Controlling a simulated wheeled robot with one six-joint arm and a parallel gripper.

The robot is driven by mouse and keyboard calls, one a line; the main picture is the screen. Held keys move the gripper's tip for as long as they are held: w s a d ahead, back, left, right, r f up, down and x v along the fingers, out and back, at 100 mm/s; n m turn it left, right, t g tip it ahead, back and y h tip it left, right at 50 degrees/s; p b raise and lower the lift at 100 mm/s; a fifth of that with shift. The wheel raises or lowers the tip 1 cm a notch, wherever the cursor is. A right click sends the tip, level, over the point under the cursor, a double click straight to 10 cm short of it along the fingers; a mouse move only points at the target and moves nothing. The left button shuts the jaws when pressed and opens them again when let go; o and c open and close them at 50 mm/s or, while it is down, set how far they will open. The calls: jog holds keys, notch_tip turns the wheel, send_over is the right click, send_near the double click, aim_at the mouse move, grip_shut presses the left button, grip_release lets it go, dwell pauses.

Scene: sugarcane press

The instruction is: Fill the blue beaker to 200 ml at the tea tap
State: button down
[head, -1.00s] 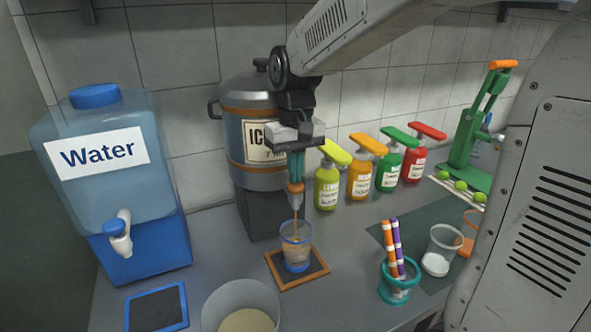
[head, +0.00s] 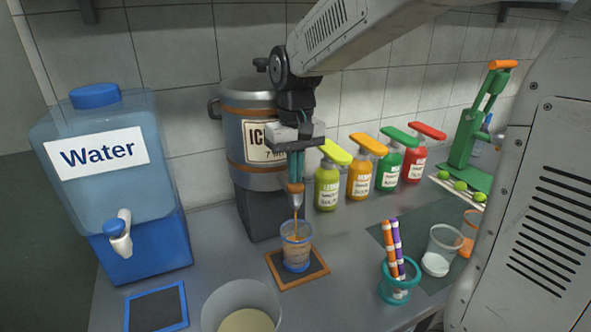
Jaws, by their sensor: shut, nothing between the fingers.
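The tea dispenser (head: 250,135) is a grey tank with orange bands, and its label is partly hidden by my arm. Its tap (head: 296,200) is under my gripper (head: 296,182), which is shut with nothing held, its fingers pointing down at the tap's orange top. A thin brown stream runs from the tap into the blue beaker (head: 296,258). The beaker stands upright below, on an orange-framed dark mat (head: 315,277). Brown tea shows in the beaker, up into its upper part. Its scale marks are too small to read.
A blue water dispenser (head: 110,190) stands left, with a blue-framed mat (head: 155,310) before it. A large clear container (head: 240,298) is front centre. A teal cup with striped sticks (head: 398,285), a clear cup (head: 440,250), pump bottles (head: 360,175) and a green press (head: 475,130) stand right.

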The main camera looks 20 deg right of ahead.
jog(key=shift+s+f, duration=0.15)
jog(key=shift+f, duration=0.2)
notch_tip(320, 180, up, 11)
jog(key=w, duration=0.1)
jog(key=shift+d+f, duration=0.15)
jog(key=shift+d, duration=0.05)
dwell(1.4)
jog(key=s+d+f+t, duration=0.1)
jog(key=s+f, duration=0.3)
jog(key=s, duration=0.8)
jog(key=s+d+f+t, duration=0.1)
jog(key=s+f, duration=0.3)
jog(key=s, duration=0.7)
jog(key=shift+s+d, duration=0.15)
jog(key=shift+s, duration=0.2)
